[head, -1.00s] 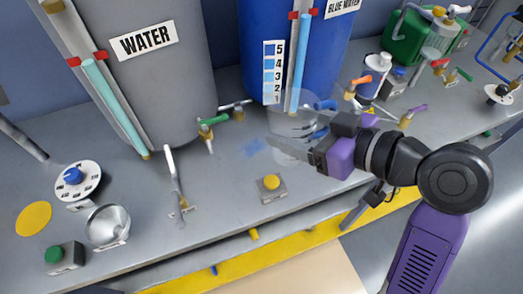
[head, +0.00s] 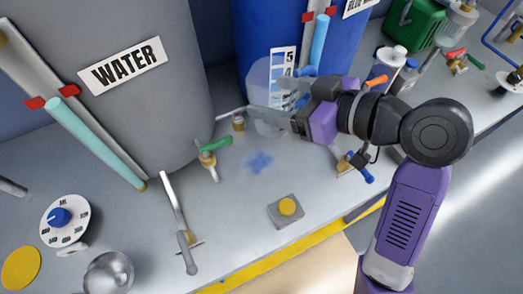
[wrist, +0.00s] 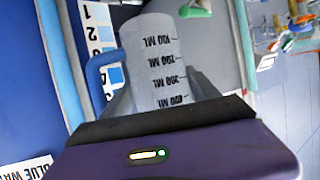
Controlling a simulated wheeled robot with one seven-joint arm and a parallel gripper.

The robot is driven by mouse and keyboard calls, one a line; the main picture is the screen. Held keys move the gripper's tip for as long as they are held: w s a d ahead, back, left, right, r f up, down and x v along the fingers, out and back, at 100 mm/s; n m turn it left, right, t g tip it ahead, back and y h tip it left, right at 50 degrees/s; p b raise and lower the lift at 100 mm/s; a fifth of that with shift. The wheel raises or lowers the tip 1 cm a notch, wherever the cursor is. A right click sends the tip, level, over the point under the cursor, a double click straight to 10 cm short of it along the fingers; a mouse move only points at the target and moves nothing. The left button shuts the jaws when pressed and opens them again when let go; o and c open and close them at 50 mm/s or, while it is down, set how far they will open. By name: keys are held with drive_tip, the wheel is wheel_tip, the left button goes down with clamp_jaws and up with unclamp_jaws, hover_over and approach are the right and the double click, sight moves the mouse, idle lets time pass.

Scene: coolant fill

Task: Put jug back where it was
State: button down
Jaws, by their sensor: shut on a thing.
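The jug (head: 264,82) is a clear, see-through vessel in front of the blue tank in the head view. In the wrist view the jug (wrist: 152,62) shows ML marks, upside down in that picture, and a blue handle (wrist: 98,70) on its left. My gripper (head: 285,120) is shut on the jug's body, with its dark fingers along the jug's side. The jug appears held above the bench. A blue splash-like mark (head: 259,162) lies on the bench below and left of it. The gripper and arm hide part of the jug's right side.
The grey WATER tank (head: 140,90) stands left, with a green-handled tap (head: 213,147). The blue tank (head: 262,35) is behind the jug. A yellow button box (head: 286,209) sits near the bench front. A blue-handled tap (head: 352,165) is below my arm.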

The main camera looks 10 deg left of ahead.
drive_tip(key=shift+w+a+f, duration=0.1)
drive_tip(key=shift+w+f, duration=0.05)
drive_tip(key=shift+f, duration=0.15)
wheel_tip(320, 180, down, 19)
drive_tip(key=shift+f, duration=0.15)
drive_tip(key=shift+f, duration=0.1)
drive_tip(key=shift+c, duration=1)
unclamp_jaws()
drive_tip(key=b+v, duration=0.1)
drive_tip(key=v, duration=1.1)
drive_tip(key=shift+w, duration=0.1)
